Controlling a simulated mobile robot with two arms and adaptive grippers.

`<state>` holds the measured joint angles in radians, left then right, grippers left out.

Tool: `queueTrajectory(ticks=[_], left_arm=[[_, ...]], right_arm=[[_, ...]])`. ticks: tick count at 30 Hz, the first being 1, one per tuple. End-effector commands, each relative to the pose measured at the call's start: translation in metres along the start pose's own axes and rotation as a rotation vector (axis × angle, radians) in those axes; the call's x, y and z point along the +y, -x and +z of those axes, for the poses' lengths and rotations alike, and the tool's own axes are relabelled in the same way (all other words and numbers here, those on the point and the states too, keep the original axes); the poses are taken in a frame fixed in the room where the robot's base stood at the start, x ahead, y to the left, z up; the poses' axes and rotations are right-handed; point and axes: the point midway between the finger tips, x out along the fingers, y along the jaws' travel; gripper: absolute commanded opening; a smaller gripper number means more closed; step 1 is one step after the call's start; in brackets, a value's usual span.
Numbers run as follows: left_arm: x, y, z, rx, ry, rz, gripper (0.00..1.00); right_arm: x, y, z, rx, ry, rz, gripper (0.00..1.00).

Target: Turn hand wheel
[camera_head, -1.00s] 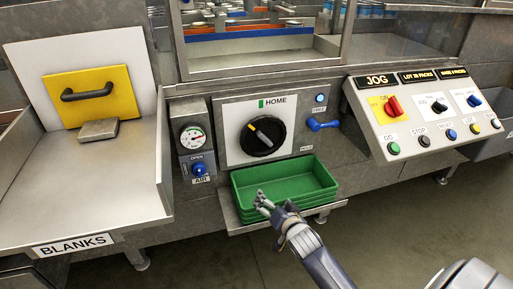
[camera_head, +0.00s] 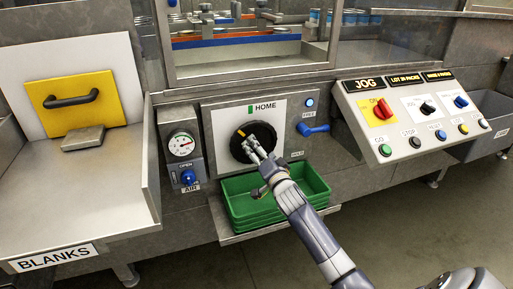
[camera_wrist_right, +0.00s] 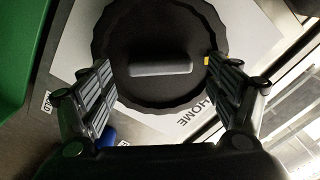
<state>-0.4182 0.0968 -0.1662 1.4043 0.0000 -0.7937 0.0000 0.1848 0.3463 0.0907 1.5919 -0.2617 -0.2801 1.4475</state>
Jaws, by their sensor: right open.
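The hand wheel (camera_head: 240,150) is a round black knob with a raised bar and a yellow pointer mark, on a white plate (camera_head: 220,122) labelled HOME with a green mark. In the head view the yellow mark sits to the upper left of the wheel's middle. My right gripper (camera_head: 257,146) is in front of the wheel and hides its right part. In the right wrist view the wheel (camera_wrist_right: 160,30) lies ahead between the two spread fingers, with the grey bar (camera_wrist_right: 160,68) across the gap. The gripper is open and holds nothing; I cannot tell whether it touches the rim. My left gripper is not in view.
A green tray (camera_head: 317,186) sits on a shelf below the wheel, under my forearm. A blue lever (camera_head: 313,129) is right of the plate. A gauge (camera_head: 181,145) and blue AIR knob (camera_head: 188,177) are left. A sloped button panel (camera_head: 400,115) stands right.

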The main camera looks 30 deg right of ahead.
Motion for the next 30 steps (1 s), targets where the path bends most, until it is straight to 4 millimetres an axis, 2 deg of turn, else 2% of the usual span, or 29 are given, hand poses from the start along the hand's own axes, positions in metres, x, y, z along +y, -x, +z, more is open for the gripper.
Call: queueTrajectory(ticks=[3, 8, 19, 27, 30], left_arm=[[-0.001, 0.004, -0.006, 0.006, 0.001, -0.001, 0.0], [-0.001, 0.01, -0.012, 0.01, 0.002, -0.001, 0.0], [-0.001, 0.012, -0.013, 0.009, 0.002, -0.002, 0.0], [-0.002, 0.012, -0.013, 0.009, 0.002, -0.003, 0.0], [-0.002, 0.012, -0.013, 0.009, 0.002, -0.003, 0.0]], right_arm=[[0.0, -0.018, 0.0, 0.001, 0.001, -0.001, 0.82], [0.001, -0.032, 0.0, 0.0, 0.001, 0.001, 0.82], [0.001, -0.036, 0.0, -0.001, 0.001, 0.001, 0.82], [0.0, -0.036, -0.001, 0.001, 0.001, 0.0, 0.21], [-0.001, -0.036, -0.001, 0.002, 0.001, -0.001, 0.19]])
